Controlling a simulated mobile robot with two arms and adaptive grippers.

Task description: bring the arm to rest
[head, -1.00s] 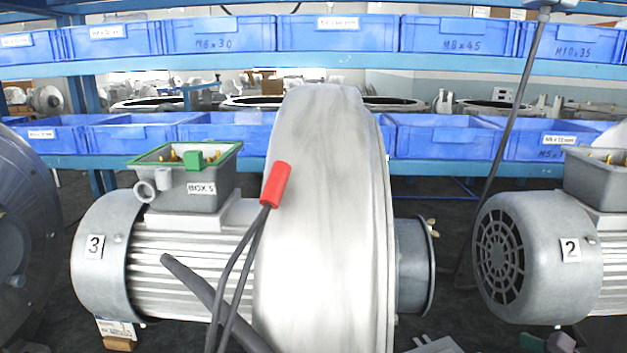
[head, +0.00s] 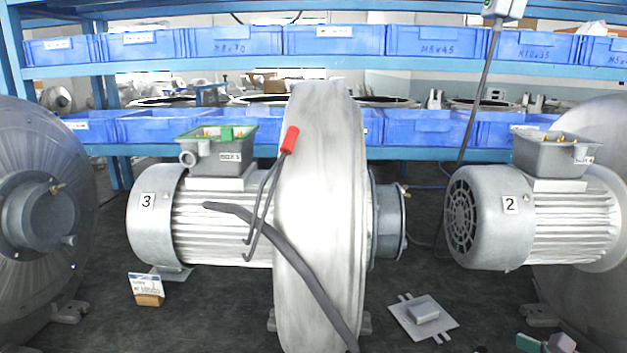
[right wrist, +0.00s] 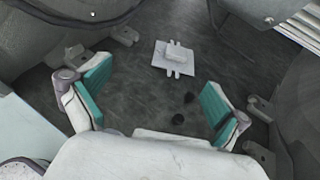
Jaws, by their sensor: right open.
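My right gripper (right wrist: 155,103) is open and empty in the right wrist view, its two teal-padded fingers wide apart above the dark surface. Part of it also shows at the bottom right edge of the head view. A grey metal plate with a raised block (right wrist: 174,55) lies beyond the fingers, apart from them; it also shows in the head view (head: 422,316). My left gripper is not in view.
Motor 3 (head: 155,212) with its blower housing (head: 318,200) stands in the middle, motor 2 (head: 495,215) at right. A red-tipped lead (head: 289,140) and dark cable cross the housing. Blue bins (head: 335,41) line the shelves behind. A small label block (head: 147,290) lies at left.

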